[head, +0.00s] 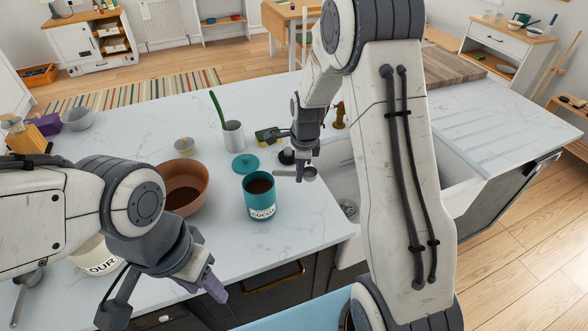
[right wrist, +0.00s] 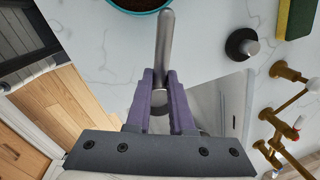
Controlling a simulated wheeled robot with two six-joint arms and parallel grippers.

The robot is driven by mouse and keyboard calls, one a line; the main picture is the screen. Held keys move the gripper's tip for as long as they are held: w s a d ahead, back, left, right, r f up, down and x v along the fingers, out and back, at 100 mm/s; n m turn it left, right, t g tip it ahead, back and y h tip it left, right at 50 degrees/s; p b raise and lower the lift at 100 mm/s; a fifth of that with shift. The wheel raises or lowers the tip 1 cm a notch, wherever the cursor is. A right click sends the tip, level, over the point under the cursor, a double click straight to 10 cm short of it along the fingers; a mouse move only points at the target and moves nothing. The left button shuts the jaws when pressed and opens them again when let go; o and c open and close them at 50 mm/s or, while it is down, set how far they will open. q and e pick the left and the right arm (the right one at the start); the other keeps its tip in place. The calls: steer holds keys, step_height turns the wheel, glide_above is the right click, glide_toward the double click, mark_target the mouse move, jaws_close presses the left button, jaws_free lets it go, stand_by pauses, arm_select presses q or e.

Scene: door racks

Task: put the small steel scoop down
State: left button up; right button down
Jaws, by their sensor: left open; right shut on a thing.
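The small steel scoop (head: 308,174) is between the fingers of my right gripper (head: 299,170), just right of the teal cocoa canister (head: 261,207). In the right wrist view the steel handle (right wrist: 165,45) sticks out past the purple fingertips of my right gripper (right wrist: 160,82) towards the canister rim (right wrist: 140,4). The scoop's bowl is partly hidden between the fingers. It is held near the sink's edge; I cannot tell its height exactly. My left gripper (head: 206,284) is open and empty at the front edge of the worktop.
A brown bowl (head: 187,187) stands left of the canister. Its teal lid (head: 245,163), a grey pot (head: 233,136) and a sponge (head: 266,134) lie behind. A black-knobbed item (right wrist: 243,44), brass taps (right wrist: 285,112) and the sink (head: 455,190) are right. White worktop (head: 305,225) in front is clear.

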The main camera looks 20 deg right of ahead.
steer(key=shift+f, duration=0.2)
steer(key=shift+f+b, duration=0.4)
steer(key=shift+f, duration=0.1)
steer(key=c, duration=0.8)
jaws_free()
